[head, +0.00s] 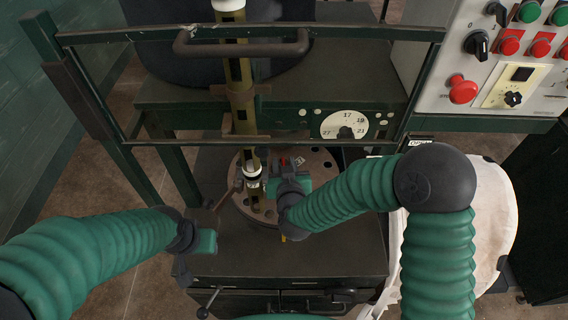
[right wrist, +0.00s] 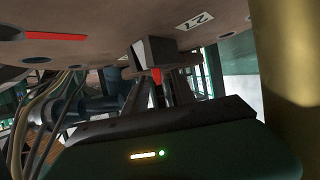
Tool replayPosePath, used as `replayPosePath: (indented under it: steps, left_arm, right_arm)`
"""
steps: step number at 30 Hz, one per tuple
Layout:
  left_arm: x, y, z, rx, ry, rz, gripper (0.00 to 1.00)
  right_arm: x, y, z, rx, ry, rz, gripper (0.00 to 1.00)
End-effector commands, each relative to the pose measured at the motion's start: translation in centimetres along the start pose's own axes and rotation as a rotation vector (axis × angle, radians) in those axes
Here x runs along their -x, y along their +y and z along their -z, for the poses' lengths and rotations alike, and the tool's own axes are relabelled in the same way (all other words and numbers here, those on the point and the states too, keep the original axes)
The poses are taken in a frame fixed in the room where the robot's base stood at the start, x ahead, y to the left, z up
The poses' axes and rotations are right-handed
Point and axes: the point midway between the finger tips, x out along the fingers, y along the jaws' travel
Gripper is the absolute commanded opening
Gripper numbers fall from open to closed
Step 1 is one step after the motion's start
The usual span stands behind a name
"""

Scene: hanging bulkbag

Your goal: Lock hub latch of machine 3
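The round brown hub plate (head: 318,167) with holes sits around the lower end of a yellow-brass vertical post (head: 241,85). My right gripper (head: 284,172) is at the plate, right of the post; its fingertips are hard to make out. In the right wrist view the plate's face (right wrist: 100,28) fills the top, with a number label and red marks. A small dark block with a pale face (right wrist: 152,55) and a red part stands at the plate, in front of my right fingers (right wrist: 165,85). I cannot tell whether it is the latch or gripped. My left gripper (head: 198,232) is left of the plate, beside a thin rod (head: 226,199).
A dark green frame with a handle bar (head: 240,47) crosses in front of the machine. A white dial (head: 345,125) is behind the plate. A control panel (head: 490,60) with red and green buttons is at upper right. A white bag (head: 495,205) hangs at right.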

Motion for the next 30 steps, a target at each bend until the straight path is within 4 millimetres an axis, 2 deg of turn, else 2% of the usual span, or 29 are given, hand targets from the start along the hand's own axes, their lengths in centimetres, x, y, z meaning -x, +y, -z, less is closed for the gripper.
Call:
replayPosePath:
  steps: [5,18,20,26,30]
  left_arm:
    - [0.1,0.0,0.0,0.0,0.0,0.0,0.36]
    - [1.0,0.0,0.2,0.0,0.0,0.0,0.36]
    - [2.8,0.0,0.6,0.0,-0.001,0.0,0.36]
    - [7.0,0.0,1.7,0.0,0.0,0.0,0.36]
    - [10.3,0.0,2.4,0.0,0.0,0.0,0.36]
  right_arm:
    - [1.0,-0.1,0.1,0.001,0.0,0.001,0.32]
    - [11.2,-0.1,0.1,0.004,0.0,0.002,0.32]
    - [11.8,0.0,0.7,0.001,-0.008,-0.002,0.32]
    - [12.9,0.0,0.8,-0.001,-0.011,-0.003,0.32]
    - [14.4,-0.1,0.9,0.003,-0.01,0.001,0.32]
